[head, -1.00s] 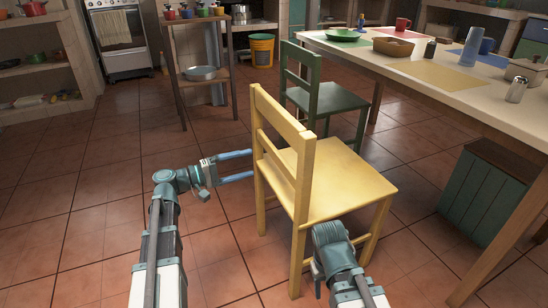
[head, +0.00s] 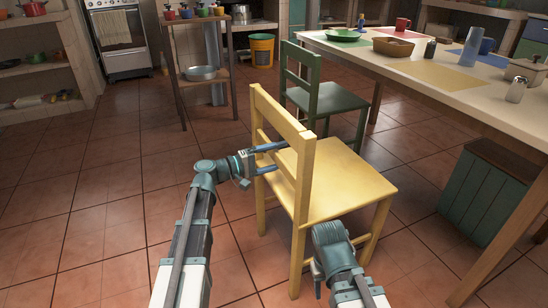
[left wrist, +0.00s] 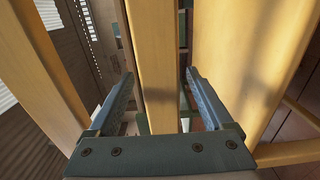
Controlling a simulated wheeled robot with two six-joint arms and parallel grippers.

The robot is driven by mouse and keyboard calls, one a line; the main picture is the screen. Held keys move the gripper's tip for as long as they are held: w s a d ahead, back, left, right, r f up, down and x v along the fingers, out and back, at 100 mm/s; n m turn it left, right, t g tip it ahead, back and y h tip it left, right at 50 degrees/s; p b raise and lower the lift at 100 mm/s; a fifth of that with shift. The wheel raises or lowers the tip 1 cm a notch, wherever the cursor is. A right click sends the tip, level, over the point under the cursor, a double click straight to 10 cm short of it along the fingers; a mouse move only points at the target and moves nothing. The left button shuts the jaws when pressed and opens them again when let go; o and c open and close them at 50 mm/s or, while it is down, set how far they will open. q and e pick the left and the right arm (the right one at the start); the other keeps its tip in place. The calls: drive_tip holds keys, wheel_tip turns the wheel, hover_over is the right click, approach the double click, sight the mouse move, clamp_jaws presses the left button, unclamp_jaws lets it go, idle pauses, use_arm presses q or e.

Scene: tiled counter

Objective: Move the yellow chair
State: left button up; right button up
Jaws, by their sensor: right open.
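The yellow chair (head: 340,185) stands upright on the floor, its back towards me and to the left. My left gripper (head: 279,156) is at the chair's back, with its fingers passing through the frame. In the left wrist view, a yellow bar of the chair (left wrist: 150,70) lies between the open fingers (left wrist: 160,105), with gaps on both sides.
A green chair (head: 330,98) stands just behind the yellow one. The table (head: 450,100) with dishes is at the right, and a green crate (head: 485,190) is beneath it. A small shelf stand (head: 200,60) is at the back. The floor at the left is clear.

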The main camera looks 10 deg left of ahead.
use_arm(q)
clamp_jaws()
idle(1.2)
